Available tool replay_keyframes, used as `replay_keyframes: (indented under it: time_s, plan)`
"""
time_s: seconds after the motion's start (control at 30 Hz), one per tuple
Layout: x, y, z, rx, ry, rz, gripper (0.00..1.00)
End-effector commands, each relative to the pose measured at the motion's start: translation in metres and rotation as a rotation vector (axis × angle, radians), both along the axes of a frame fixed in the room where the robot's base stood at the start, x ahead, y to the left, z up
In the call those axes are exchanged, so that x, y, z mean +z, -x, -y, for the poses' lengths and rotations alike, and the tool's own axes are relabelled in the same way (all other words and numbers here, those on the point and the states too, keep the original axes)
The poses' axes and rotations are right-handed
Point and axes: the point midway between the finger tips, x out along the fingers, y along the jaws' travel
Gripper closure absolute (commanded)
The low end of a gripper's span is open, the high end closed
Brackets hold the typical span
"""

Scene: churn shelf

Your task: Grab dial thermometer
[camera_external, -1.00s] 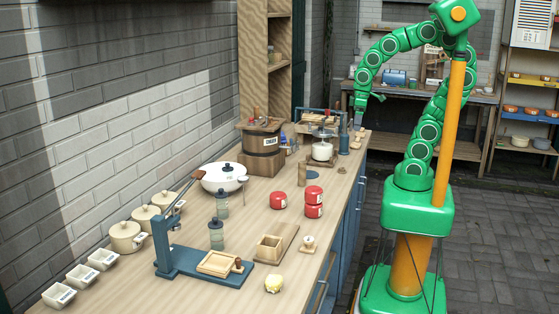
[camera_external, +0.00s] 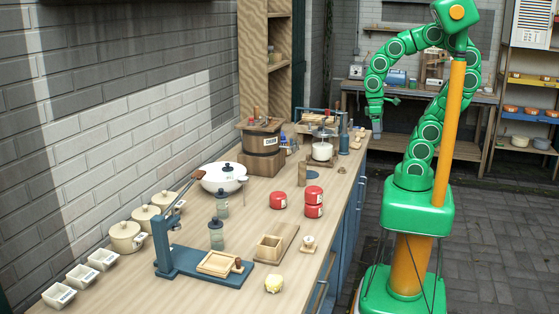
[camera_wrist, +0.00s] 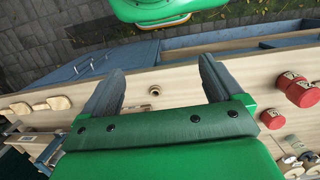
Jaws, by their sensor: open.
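My gripper (camera_wrist: 158,72) is open and empty; in the wrist view its two dark fingers are spread wide above the counter. In the external view my gripper (camera_external: 376,134) hangs at the counter's far right edge, its fingers too small to make out. A small round tan piece with a dark centre (camera_wrist: 154,90) lies on the counter, seen between the fingers in the wrist view and apart from them. A small flat brown round piece, likely the same one (camera_external: 341,170), lies near the counter's right edge. I cannot tell whether it is the dial thermometer; no dial face is readable.
Red jars (camera_external: 313,200) stand on the wooden counter (camera_external: 190,195), also at right in the wrist view (camera_wrist: 298,90). A glass vessel with white contents (camera_external: 322,150) and a blue press frame (camera_external: 343,138) stand at the far end. The counter around the small round piece is clear.

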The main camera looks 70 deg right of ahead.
Motion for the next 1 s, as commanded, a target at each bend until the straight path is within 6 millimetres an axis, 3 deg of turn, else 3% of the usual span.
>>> replay_keyframes:
  time_s: [0.07, 0.2, 0.57, 1.0]
  plan:
    - [0.0, 0.0, 0.0, 0.0, 0.0, 0.0, 0.07]
    - [0.0, 0.0, 0.0, 0.0, 0.0, 0.0, 0.24]
    - [0.004, 0.0, 0.0, 0.0, 0.0, 0.0, 0.24]
    - [0.045, 0.0, 0.0, 0.0, 0.0, 0.001, 0.24]
